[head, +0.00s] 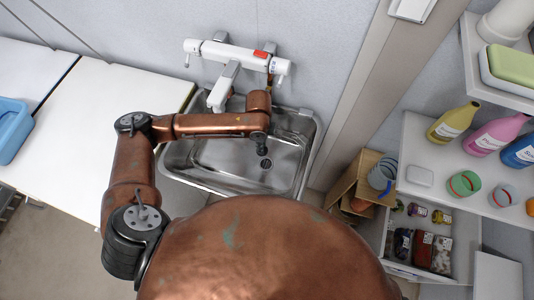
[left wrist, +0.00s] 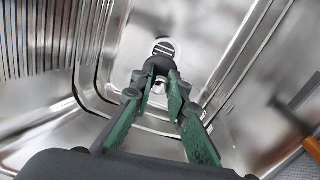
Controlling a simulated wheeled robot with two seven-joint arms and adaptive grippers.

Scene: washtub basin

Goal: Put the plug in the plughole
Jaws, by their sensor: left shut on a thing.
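My left gripper (left wrist: 158,82) is shut on the black plug (left wrist: 158,66), which sits between its green fingertips. In the head view the left gripper (head: 259,141) points down over the steel basin (head: 210,166). The round slotted plughole (left wrist: 164,49) shows just beyond the plug in the left wrist view, partly covered by it. In the head view the plughole (head: 266,164) is a dark round spot in the basin floor, just below the gripper in the picture. The plug looks apart from the plughole; its exact height above the floor cannot be told. My right gripper is not in view.
A white mixer tap (head: 238,56) on the back wall reaches its spout over the basin, close to my left forearm. A white counter (head: 105,105) lies to the left, with a blue tub (head: 12,130). Shelves with bottles (head: 492,137) stand at right.

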